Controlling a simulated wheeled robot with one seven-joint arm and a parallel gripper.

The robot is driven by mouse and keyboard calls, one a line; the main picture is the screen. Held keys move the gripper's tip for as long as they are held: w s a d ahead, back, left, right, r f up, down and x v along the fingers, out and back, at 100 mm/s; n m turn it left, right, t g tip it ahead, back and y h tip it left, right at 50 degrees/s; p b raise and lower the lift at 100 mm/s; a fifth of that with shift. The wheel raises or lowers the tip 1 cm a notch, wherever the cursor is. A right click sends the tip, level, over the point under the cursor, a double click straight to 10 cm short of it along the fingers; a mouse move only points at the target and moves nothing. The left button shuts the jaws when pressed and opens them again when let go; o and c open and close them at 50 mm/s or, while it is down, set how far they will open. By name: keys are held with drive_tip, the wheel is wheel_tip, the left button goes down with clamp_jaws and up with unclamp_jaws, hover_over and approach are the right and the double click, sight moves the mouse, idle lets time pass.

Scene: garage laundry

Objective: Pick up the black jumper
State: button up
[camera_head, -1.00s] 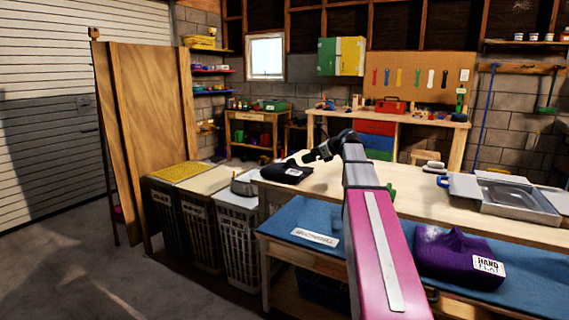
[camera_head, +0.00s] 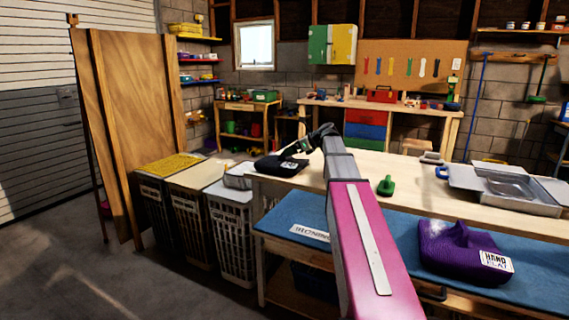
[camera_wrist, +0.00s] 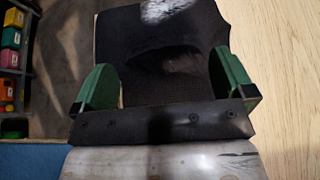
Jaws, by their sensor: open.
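The black jumper (camera_head: 280,166) lies folded on the left end of the wooden worktop. In the wrist view the jumper (camera_wrist: 165,75) fills the middle, dark with a pale grey patch at its far edge. My gripper (camera_head: 297,155) is at the jumper, at its right side in the head view. In the wrist view my gripper (camera_wrist: 165,88) has its two green fingers wide apart, with black cloth between them. I cannot tell whether the fingers touch the cloth.
Laundry baskets (camera_head: 232,240) stand left of the worktop (camera_head: 455,193). A green object (camera_head: 386,186) and a grey metal tray (camera_head: 505,190) are on the worktop to the right. A purple folded garment (camera_head: 462,250) lies on the blue lower shelf (camera_head: 385,226).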

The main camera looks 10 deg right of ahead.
sight(285, 159)
drive_tip(key=x, duration=0.4)
drive_tip(key=shift+d+r, duration=0.1)
drive_tip(key=c, duration=1.5)
